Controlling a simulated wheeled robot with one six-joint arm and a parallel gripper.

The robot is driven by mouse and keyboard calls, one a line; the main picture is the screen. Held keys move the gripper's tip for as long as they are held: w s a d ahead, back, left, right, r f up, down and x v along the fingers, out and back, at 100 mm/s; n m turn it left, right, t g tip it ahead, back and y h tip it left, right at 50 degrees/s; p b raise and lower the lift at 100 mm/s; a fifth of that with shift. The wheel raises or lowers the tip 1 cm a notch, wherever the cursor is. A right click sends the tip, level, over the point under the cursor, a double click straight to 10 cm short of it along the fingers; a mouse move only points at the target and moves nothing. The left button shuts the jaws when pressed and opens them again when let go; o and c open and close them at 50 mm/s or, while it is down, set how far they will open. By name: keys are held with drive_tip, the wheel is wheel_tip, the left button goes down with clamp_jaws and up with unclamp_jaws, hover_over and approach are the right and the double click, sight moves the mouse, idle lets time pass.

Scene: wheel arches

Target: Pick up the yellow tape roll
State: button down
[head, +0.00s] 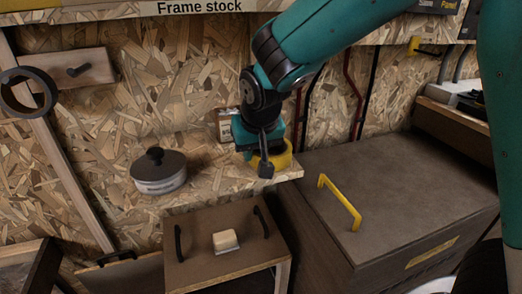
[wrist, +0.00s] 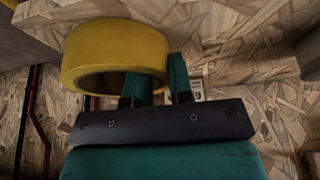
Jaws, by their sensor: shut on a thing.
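The yellow tape roll (head: 281,160) is at the right end of a chipboard shelf (head: 215,187), partly hidden behind my gripper (head: 267,163). In the wrist view the tape roll (wrist: 112,42) fills the upper left, with its hollow side toward the camera. My gripper (wrist: 156,82) is shut on the roll's wall, one finger inside the ring and the other outside. The head view does not show clearly whether the roll rests on the shelf or is just above it.
A dark lidded round tin (head: 159,173) stands on the shelf to the left. A small labelled box (head: 227,125) is behind my gripper. Below are a brown box (head: 195,259) with black handles and a large chest with a yellow handle (head: 340,203). A chipboard wall (head: 140,105) stands behind.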

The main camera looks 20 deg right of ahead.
drive_tip(key=shift+r, duration=0.65)
drive_tip(key=shift+p+v, duration=0.75)
drive_tip(key=shift+v, duration=0.5)
drive_tip(key=s, duration=1.7)
